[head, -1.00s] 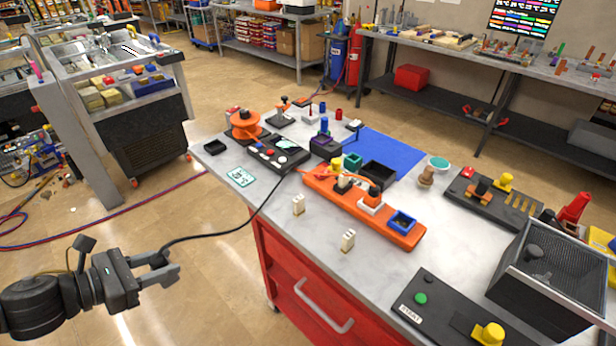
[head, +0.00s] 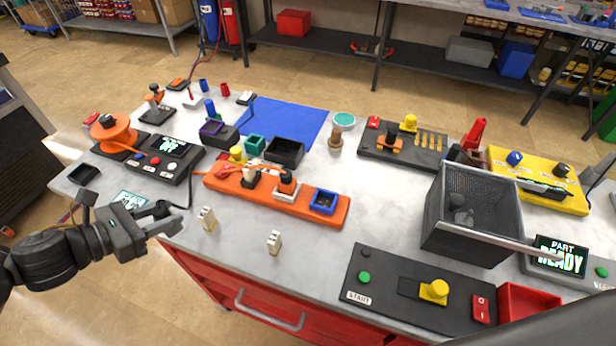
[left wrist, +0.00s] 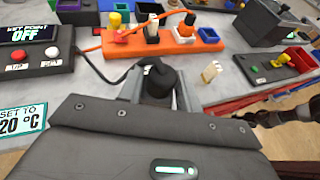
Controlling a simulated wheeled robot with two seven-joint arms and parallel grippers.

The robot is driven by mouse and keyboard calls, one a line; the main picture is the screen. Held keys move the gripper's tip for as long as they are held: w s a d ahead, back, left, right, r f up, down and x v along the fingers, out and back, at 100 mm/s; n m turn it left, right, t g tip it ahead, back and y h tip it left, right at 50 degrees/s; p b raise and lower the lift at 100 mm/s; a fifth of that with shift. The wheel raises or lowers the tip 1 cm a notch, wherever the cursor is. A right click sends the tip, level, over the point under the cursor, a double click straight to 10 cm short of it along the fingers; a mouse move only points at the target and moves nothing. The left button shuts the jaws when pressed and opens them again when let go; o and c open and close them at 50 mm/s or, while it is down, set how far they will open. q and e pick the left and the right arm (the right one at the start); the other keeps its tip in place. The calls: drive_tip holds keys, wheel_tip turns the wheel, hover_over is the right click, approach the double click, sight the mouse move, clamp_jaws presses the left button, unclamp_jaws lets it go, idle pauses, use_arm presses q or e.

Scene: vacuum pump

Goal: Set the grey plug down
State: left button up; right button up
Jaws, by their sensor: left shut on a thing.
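My left gripper (head: 170,217) is shut on the dark grey plug (head: 160,209), at the front left edge of the grey table (head: 376,219) in the head view. In the left wrist view the plug (left wrist: 158,80) stands between the two fingers, with a black cord running from it to the left and back. The orange power strip (head: 219,185) lies beyond the gripper. I cannot tell whether the plug touches the table.
Two small cream blocks (head: 274,243) stand on the table in front of the strip. A black controller with a screen (head: 172,158) is behind the gripper. A wire basket (head: 470,215) and a black START panel (head: 385,293) are at the right. Bare tabletop lies around the cream blocks.

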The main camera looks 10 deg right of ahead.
sight(165, 214)
use_arm(q)
drive_tip(key=r+n+p, duration=0.1)
drive_tip(key=d+r+n+t+y+p, duration=0.1)
drive_tip(key=d+r+t+y+p, duration=0.1)
drive_tip(key=shift+s+r+n, duration=0.15)
drive_tip(key=shift+s+n, duration=0.2)
drive_tip(key=shift+n, duration=0.05)
drive_tip(key=shift+s+a+r+n+t+y+p, duration=0.1)
drive_tip(key=shift+s+r+n+t+y+p, duration=0.1)
drive_tip(key=shift+n+t+y+p, duration=0.2)
drive_tip(key=shift+s+r+n+t+y+p, duration=0.1)
drive_tip(key=shift+r+n+t+y+p, duration=0.15)
drive_tip(key=shift+n+y, duration=0.2)
drive_tip(key=shift+a+f+y, duration=0.15)
drive_tip(key=shift+y, duration=0.1)
drive_tip(key=shift+w+f, duration=0.1)
drive_tip(key=w+a+f+b, duration=0.2)
drive_tip(key=w+f, duration=0.1)
drive_tip(key=w, duration=0.1)
drive_tip(key=w+a+f+b, duration=0.2)
drive_tip(key=w+f, duration=0.1)
drive_tip(key=w+a+f+b, duration=0.1)
drive_tip(key=w+a+f, duration=0.1)
drive_tip(key=w+f, duration=0.1)
drive_tip(key=shift+w+a+f+b, duration=0.1)
drive_tip(key=shift+w+a+b, duration=0.1)
drive_tip(key=shift+w, duration=0.2)
drive_tip(key=shift+w+a+f+b, duration=0.1)
drive_tip(key=shift+w+a+b, duration=0.1)
drive_tip(key=shift+w, duration=0.2)
